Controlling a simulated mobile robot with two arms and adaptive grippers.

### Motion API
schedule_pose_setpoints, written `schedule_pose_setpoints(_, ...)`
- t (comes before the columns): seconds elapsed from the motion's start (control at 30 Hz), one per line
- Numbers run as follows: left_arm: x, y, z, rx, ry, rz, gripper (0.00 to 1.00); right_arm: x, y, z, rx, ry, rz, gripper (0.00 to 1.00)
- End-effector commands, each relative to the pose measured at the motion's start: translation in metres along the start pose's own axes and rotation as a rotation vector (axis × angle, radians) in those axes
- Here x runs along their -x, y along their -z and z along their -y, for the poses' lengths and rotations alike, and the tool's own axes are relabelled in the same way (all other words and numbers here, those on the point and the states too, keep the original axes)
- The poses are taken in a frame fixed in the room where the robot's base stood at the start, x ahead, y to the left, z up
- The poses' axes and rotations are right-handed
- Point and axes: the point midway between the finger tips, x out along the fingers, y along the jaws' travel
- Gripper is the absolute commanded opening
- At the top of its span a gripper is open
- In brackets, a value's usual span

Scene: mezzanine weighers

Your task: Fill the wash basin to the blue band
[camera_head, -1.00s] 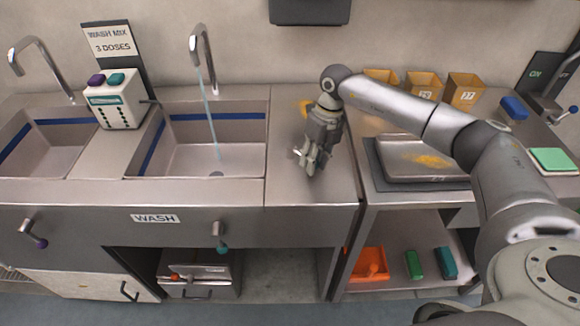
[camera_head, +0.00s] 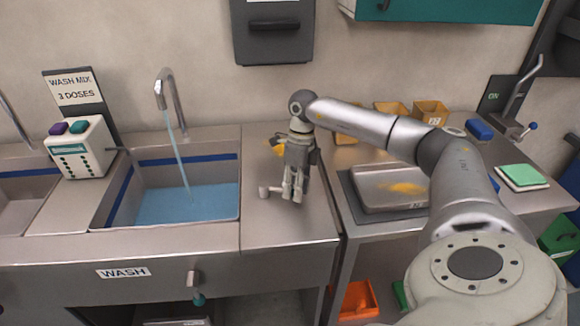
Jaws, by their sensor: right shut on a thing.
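The wash basin (camera_head: 118,212) stands behind the front panel with the WASH sign (camera_head: 123,272). Blue water (camera_head: 185,204) covers its floor. The water's surface is below the blue band (camera_head: 195,158) on the inner walls, with bare wall between them. The tap (camera_head: 170,88) runs a thin stream (camera_head: 181,160) into the basin. My right gripper (camera_head: 292,196) is over the counter, right of the basin, fingers down. What that piece is, I cannot tell clearly. My left gripper is not in view.
A dispenser (camera_head: 80,150) with purple and teal buttons stands left of the basin, before a sign reading WASH MIX 3 DOSES (camera_head: 73,87). A drain-side knob (camera_head: 198,299) hangs below the front panel.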

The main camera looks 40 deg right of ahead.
Motion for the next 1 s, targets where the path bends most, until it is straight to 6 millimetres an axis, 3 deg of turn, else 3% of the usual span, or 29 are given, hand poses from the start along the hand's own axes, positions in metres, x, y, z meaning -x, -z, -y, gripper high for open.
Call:
schedule_pose_setpoints(0.27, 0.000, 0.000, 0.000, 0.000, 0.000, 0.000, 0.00, 0.002, 0.000, 0.002, 0.000, 0.005, 0.003, 0.00)
schedule_pose_setpoints(0.3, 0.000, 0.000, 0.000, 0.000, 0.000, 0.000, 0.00, 0.002, 0.000, 0.002, 0.000, 0.005, 0.003, 0.32)
schedule_pose_setpoints(0.47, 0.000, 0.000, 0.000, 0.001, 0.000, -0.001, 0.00, 0.002, 0.000, 0.001, -0.001, 0.004, 0.002, 0.51)
schedule_pose_setpoints(0.8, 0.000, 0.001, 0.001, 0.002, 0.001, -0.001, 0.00, 0.003, -0.001, 0.001, -0.001, 0.002, 0.002, 0.51)
schedule_pose_setpoints(1.0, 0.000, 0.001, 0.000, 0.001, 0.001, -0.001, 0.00, 0.030, -0.001, 0.001, -0.001, 0.004, 0.005, 0.51)
